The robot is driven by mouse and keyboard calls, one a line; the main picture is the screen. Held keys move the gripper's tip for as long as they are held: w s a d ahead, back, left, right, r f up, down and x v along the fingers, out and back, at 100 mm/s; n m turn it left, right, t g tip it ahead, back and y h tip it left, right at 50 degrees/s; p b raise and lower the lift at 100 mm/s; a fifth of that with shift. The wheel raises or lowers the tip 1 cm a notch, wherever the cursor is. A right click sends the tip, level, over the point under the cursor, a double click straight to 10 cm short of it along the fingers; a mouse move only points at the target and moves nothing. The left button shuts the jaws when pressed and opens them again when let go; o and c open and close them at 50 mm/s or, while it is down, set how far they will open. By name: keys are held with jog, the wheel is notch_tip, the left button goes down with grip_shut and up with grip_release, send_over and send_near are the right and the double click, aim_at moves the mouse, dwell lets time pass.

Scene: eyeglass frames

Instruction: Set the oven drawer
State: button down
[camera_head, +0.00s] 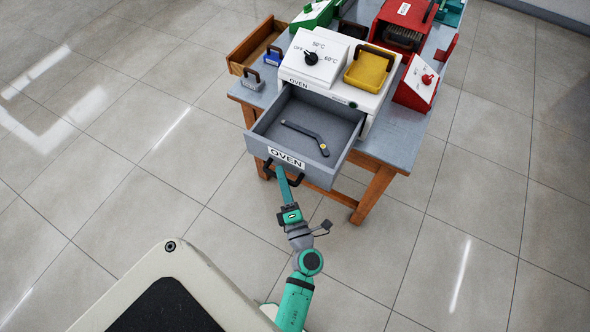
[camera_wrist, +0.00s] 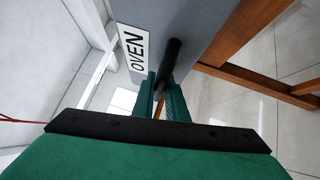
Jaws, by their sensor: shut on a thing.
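The white oven unit (camera_head: 355,92) stands on the table, with a dial marked OFF, 50°C and 60°C on its top. Its grey drawer (camera_head: 340,163) is pulled out toward me, and the OVEN label (camera_head: 286,158) is on its front. A dark angled eyeglass part (camera_head: 305,133) lies inside the drawer. My gripper (camera_head: 278,172) is at the drawer front. In the wrist view, my gripper's green fingers (camera_wrist: 163,98) are closed around the black drawer handle (camera_wrist: 172,60), beside the OVEN label (camera_wrist: 133,48).
A yellow tray (camera_head: 370,69) sits on top of the oven. A wooden drawer box (camera_head: 257,46) and small blue and grey pieces are to the left; red machines (camera_head: 415,85) are to the right. The wooden table legs (camera_head: 373,195) stand below the drawer. The tiled floor around is clear.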

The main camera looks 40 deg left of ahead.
jog(key=shift+s+a+f, duration=0.1)
jog(key=shift+s+f, duration=0.05)
jog(key=shift+s, duration=0.15)
jog(key=c, duration=1.8)
grip_release()
jog(key=shift+o, duration=0.2)
jog(key=shift+w, duration=0.1)
jog(key=v, duration=1.1)
